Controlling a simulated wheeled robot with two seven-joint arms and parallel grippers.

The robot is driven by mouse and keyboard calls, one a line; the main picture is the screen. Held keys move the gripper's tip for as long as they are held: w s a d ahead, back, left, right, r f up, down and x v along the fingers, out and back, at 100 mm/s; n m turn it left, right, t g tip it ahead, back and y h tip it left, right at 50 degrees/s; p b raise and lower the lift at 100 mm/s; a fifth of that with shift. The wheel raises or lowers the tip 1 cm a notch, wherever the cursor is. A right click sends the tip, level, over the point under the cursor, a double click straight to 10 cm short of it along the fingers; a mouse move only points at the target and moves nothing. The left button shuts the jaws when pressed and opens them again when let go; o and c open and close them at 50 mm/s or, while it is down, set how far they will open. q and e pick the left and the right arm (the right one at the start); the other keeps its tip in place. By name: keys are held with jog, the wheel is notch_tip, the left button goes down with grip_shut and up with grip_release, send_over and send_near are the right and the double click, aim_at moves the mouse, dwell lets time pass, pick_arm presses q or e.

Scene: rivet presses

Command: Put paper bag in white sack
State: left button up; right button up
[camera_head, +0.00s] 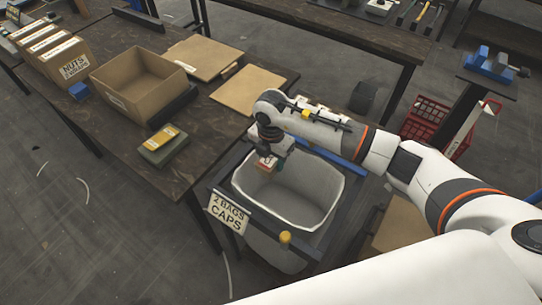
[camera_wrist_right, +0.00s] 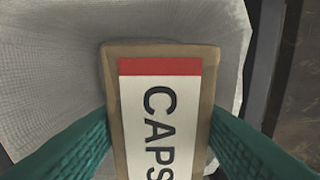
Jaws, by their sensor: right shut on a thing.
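The paper bag (camera_wrist_right: 162,50) is brown with a white label reading CAPS and a red band. My right gripper (camera_head: 267,160) is shut on it, with a green finger pad on each side in the right wrist view. In the head view the bag (camera_head: 265,166) is small and partly hidden by the gripper, over the left part of the white sack's opening. The white sack (camera_head: 318,183) hangs open in a dark frame; its pale mesh wall (camera_wrist_right: 60,70) fills the wrist view's background. I cannot tell how deep the bag is. My left gripper is not in view.
A sign reading 2 BAGS CAPS (camera_head: 229,213) is on the sack frame's front left corner. The dark table (camera_head: 118,135) left of it holds an open cardboard box (camera_head: 128,97), flat cardboard sheets and a green-yellow item (camera_head: 163,145). A red crate (camera_head: 426,120) stands behind my arm.

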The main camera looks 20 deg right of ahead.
jog(key=shift+f, duration=0.1)
jog(key=o, duration=1.1)
jog(key=shift+o, duration=0.2)
notch_tip(320, 180, up, 12)
jog(key=b, duration=0.2)
notch_tip(320, 180, up, 26)
jog(key=p, duration=1.7)
jog(key=shift+p, duration=0.35)
